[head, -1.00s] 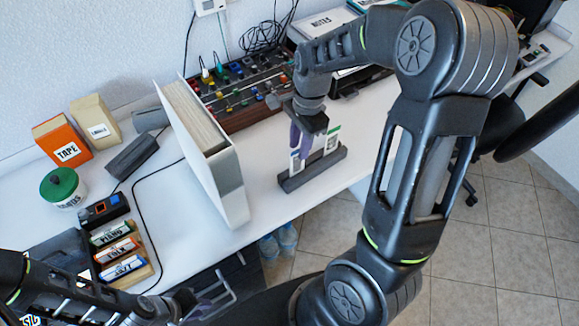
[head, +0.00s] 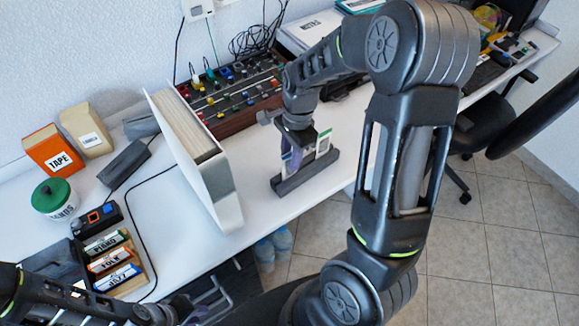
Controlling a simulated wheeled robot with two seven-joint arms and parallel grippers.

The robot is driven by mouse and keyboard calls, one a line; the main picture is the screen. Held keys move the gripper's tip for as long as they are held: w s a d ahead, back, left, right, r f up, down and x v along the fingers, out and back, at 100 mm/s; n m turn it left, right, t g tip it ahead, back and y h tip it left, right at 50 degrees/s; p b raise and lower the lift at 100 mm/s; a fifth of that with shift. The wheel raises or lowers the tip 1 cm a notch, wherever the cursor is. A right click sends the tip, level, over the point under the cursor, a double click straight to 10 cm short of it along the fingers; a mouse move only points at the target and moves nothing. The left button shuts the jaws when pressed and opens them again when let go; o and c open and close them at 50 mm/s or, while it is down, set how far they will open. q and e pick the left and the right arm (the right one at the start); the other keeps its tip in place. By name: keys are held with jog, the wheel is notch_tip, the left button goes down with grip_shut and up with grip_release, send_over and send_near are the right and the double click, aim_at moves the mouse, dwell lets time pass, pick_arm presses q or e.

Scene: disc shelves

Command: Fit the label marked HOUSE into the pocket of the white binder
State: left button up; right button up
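The white binder (head: 222,191) stands upright on the desk, left of the centre, its spine toward me. Its pocket cannot be made out. A dark grey rack (head: 300,178) on the desk right of the binder holds small upright labels. One label (head: 323,143) has a green top edge; no HOUSE wording is readable. My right gripper (head: 291,158) points down at the rack, its purple fingers among the labels and partly hidden by its own body. Whether it grips one cannot be told. My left gripper (head: 192,310) is low at the bottom edge, its fingers unclear.
Left of the binder are an orange TAPE box (head: 54,151), a tan box (head: 88,130), a green-lidded jar (head: 55,199) and a tray (head: 150,268) of marked discs or spines. A mixer (head: 232,95) stands behind. The desk between binder and rack is clear.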

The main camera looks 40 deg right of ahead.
aim_at(288, 168)
jog(key=f, duration=0.4)
jog(key=shift+a+f, duration=0.2)
jog(key=shift+a, duration=0.15)
jog(key=shift+c, duration=0.6)
grip_shut()
